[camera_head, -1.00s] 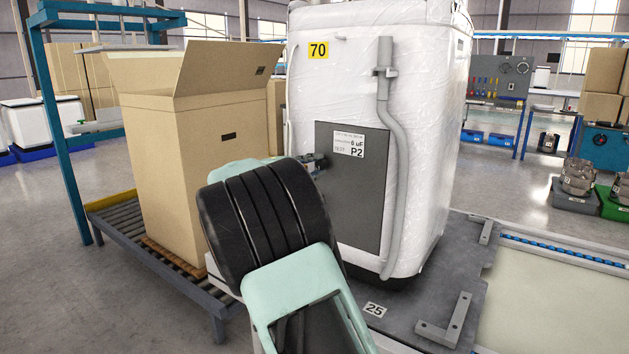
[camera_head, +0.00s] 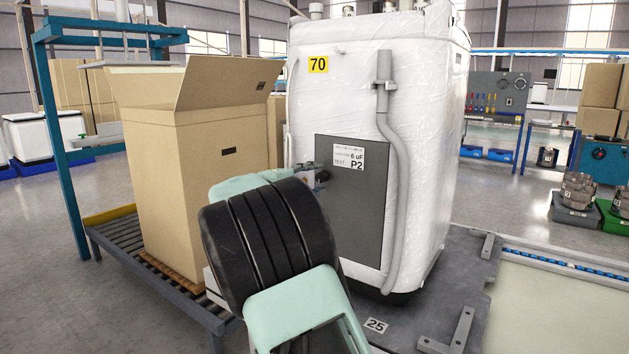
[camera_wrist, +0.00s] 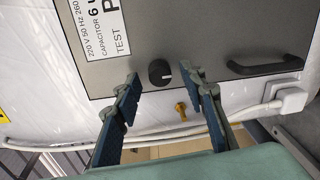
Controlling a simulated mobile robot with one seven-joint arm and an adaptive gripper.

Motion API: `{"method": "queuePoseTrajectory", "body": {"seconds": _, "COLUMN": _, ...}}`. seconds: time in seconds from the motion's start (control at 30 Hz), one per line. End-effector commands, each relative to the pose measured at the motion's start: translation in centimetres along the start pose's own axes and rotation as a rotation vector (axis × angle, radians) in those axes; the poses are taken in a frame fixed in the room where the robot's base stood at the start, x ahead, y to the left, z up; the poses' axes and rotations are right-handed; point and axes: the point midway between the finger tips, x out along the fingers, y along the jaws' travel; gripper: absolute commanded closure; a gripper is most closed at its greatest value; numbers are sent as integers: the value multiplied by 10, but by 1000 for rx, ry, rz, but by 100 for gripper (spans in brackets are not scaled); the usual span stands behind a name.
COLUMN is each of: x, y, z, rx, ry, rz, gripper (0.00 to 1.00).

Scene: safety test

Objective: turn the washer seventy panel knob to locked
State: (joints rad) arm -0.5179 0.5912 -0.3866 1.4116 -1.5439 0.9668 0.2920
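The washer (camera_head: 440,150) marked 70 stands wrapped in clear film, with a grey panel (camera_head: 365,215) on its side. In the wrist view the panel (camera_wrist: 215,40) carries a round black knob (camera_wrist: 160,72) with a pale pointer mark. My gripper (camera_wrist: 160,82) is open, with one blue-padded finger on each side of the knob. I cannot tell whether either finger touches it. In the head view my gripper (camera_head: 318,177) is at the panel's left edge, partly hidden by my arm, and the knob cannot be made out.
A black handle (camera_wrist: 265,67) and white plug (camera_wrist: 291,100) are right of the knob; a small yellow-brown part (camera_wrist: 182,111) is just below. A grey hose (camera_head: 400,170) runs down the washer. An open cardboard box (camera_head: 205,160) stands on rollers at left.

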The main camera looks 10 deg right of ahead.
Motion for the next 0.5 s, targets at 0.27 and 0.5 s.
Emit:
{"method": "queuePoseTrajectory", "body": {"seconds": 0.27, "x": -12, "y": 0, "z": 0, "rx": 0, "ry": 1, "rz": 0, "gripper": 62}}
{"method": "queuePoseTrajectory", "body": {"seconds": 0.5, "x": -61, "y": 1, "z": -1, "rx": 0, "ry": 5, "rz": 0, "gripper": 62}}
